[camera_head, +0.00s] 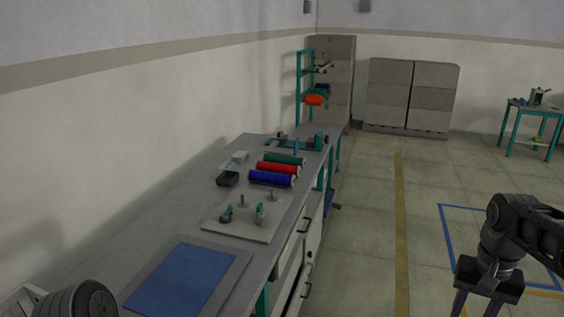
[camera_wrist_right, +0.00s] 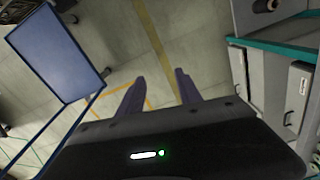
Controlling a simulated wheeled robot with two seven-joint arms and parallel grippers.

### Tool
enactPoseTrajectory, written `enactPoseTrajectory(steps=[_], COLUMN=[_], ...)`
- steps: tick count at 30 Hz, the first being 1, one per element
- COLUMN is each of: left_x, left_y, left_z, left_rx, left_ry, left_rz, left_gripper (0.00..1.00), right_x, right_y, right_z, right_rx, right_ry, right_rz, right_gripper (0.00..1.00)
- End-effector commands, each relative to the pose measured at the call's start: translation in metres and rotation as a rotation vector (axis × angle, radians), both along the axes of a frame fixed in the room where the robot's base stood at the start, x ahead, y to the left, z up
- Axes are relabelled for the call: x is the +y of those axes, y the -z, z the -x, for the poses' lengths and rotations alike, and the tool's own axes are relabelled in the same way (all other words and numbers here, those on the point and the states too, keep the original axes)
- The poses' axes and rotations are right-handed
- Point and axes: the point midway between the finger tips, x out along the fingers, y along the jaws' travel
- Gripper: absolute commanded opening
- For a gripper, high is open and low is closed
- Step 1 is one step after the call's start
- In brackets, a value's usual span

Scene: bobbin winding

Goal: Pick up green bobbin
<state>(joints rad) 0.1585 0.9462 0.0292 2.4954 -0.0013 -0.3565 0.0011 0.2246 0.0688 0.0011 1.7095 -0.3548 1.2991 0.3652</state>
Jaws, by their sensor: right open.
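The green bobbin (camera_head: 284,159) lies on the workbench in the head view, at the far end of a row of bobbins. A red bobbin (camera_head: 278,168) and a blue bobbin (camera_head: 272,178) lie in front of it. My right gripper (camera_head: 476,308) hangs over the floor at the lower right, well away from the bench. Its two purple fingers also show in the right wrist view (camera_wrist_right: 158,90), apart with only floor between them. The left gripper is not visible; only part of an arm shows at the lower left.
The long workbench (camera_head: 170,215) runs along the left wall. It bears a blue mat (camera_head: 188,279), a plate with small fixtures (camera_head: 243,222) and a dark box (camera_head: 228,179). A teal rack with spools (camera_head: 299,85) stands behind. The floor (camera_head: 362,240) right of the bench is clear.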

Motion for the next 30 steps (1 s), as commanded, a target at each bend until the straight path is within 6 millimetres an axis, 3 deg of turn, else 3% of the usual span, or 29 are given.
enactPoseTrajectory(steps=[5, 8, 11, 14, 17, 20, 24, 27, 30], left_x=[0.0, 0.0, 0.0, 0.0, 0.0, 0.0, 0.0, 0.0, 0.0], left_y=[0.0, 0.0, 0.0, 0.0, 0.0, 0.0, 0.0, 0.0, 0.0], left_z=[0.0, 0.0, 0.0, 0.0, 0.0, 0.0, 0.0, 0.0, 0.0], left_rx=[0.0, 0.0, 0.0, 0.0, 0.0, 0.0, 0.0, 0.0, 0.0], left_ry=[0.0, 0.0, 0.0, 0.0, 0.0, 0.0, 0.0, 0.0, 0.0], left_rz=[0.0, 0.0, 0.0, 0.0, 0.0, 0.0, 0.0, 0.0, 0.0], left_gripper=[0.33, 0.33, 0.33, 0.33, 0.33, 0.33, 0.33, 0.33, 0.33], right_x=[0.002, 0.009, 0.028, 0.061, 0.106, 0.16, 0.229, 0.264, 0.285], right_y=[0.003, 0.017, 0.049, 0.1, 0.164, 0.232, 0.311, 0.348, 0.37], right_z=[-0.001, -0.006, -0.017, -0.027, -0.027, -0.011, 0.038, 0.082, 0.121], right_rx=[0.0, -0.001, -0.007, -0.019, -0.035, -0.054, -0.081, -0.095, -0.104], right_ry=[-0.004, -0.025, -0.071, -0.138, -0.21, -0.271, -0.32, -0.335, -0.341], right_rz=[-0.002, -0.014, -0.043, -0.091, -0.157, -0.231, -0.316, -0.348, -0.359], right_gripper=[0.41, 0.41, 0.41, 0.41, 0.41, 0.41, 0.41, 0.41, 0.41])
